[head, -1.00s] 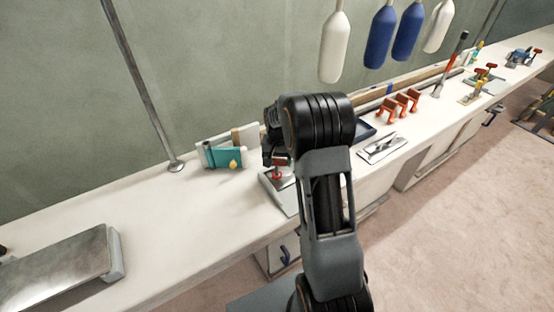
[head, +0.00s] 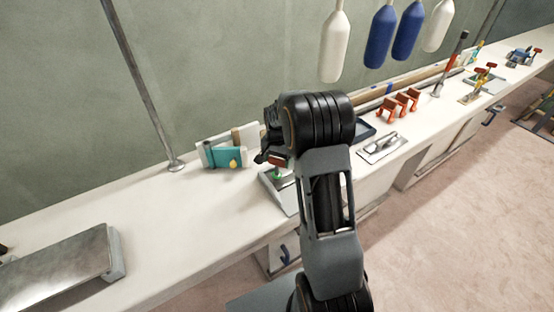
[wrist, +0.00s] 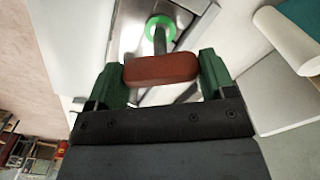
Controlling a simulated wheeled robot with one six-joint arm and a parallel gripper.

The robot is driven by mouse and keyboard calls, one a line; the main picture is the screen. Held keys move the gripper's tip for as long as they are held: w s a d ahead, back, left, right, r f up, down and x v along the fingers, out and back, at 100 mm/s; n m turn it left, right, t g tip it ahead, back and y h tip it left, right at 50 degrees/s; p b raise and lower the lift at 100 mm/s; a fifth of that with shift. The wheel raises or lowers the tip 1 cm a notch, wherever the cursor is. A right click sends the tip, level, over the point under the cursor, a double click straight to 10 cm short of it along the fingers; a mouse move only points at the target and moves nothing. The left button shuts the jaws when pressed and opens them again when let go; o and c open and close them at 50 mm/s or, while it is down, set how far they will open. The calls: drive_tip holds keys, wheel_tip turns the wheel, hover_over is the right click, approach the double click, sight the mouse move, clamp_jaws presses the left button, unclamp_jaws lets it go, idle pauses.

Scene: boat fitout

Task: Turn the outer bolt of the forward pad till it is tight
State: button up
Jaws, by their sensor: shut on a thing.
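My gripper (wrist: 162,75) is shut on a red-brown bar handle (wrist: 160,69), one green finger at each end of it. A grey shaft (wrist: 160,42) runs from the handle to a green ring (wrist: 159,27) on a grey metal pad (wrist: 187,15). In the head view the green ring (head: 278,174) shows just below my gripper (head: 276,158), on the pad (head: 272,190) on the white bench. My arm hides the right part of the pad there. The thread of the bolt is not visible.
A teal and white holder (head: 227,156) stands close left of the pad. A metal plate (head: 385,147) and orange clamps (head: 401,103) lie to the right along the bench (head: 150,215). A grey pole (head: 140,85) rises at the back. White and blue fenders hang above.

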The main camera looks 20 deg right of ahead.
drive_tip(key=shift+w+r, duration=0.15)
drive_tip(key=shift+r, duration=0.1)
drive_tip(key=o, duration=0.9)
drive_tip(key=shift+f, duration=0.15)
wheel_tip(320, 180, up, 14)
drive_tip(key=shift+f+p, duration=0.1)
drive_tip(key=shift+p, duration=0.25)
